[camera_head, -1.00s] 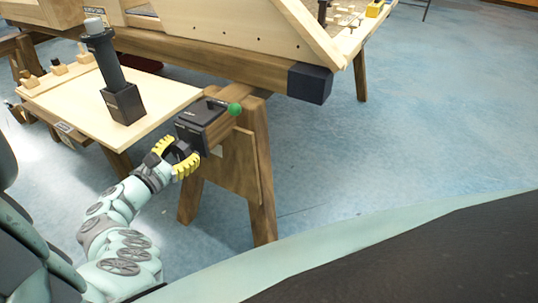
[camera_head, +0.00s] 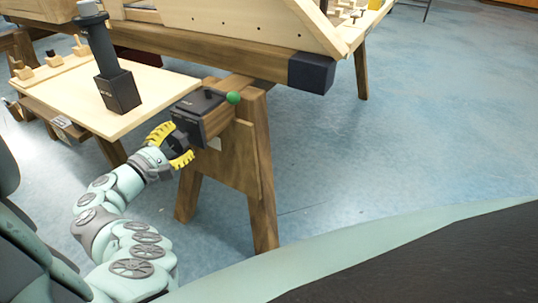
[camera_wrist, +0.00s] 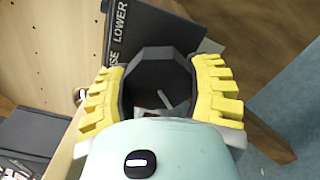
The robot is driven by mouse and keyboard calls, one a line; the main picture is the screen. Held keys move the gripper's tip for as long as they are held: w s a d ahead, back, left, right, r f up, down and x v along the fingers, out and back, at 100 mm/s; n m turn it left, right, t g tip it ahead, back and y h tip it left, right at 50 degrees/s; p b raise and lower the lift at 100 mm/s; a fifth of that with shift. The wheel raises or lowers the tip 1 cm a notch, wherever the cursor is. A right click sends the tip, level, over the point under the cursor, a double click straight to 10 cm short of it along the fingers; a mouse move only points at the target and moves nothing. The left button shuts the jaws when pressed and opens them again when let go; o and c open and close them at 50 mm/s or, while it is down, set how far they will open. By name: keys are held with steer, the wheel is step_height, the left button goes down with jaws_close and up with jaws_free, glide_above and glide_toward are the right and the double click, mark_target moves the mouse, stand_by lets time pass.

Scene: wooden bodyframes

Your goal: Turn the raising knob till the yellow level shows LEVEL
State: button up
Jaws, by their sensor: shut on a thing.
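My gripper (camera_head: 171,146), with yellow ribbed fingers, reaches the near face of a black box (camera_head: 203,114) on the sawhorse. In the wrist view my gripper (camera_wrist: 162,76) is shut on a dark, many-sided knob (camera_wrist: 158,60), one finger on each side. A pale line marks the knob's face. The panel behind it (camera_wrist: 155,30) carries the words "LOWER" and, partly covered, what looks like "RAISE". A small yellow thing (camera_head: 374,4), possibly the level, is cut off at the top edge of the head view. Its reading cannot be made out.
A black post (camera_head: 119,88) stands on the light board (camera_head: 157,88) at left. A dark-capped beam (camera_head: 311,73) lies above the sawhorse (camera_head: 246,160). The blue floor at right is clear.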

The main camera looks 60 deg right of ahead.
steer(key=shift+m, duration=0.5)
steer(key=o, duration=1.2)
steer(key=a, duration=0.8)
steer(key=s+a, duration=0.1)
steer(key=a, duration=0.3)
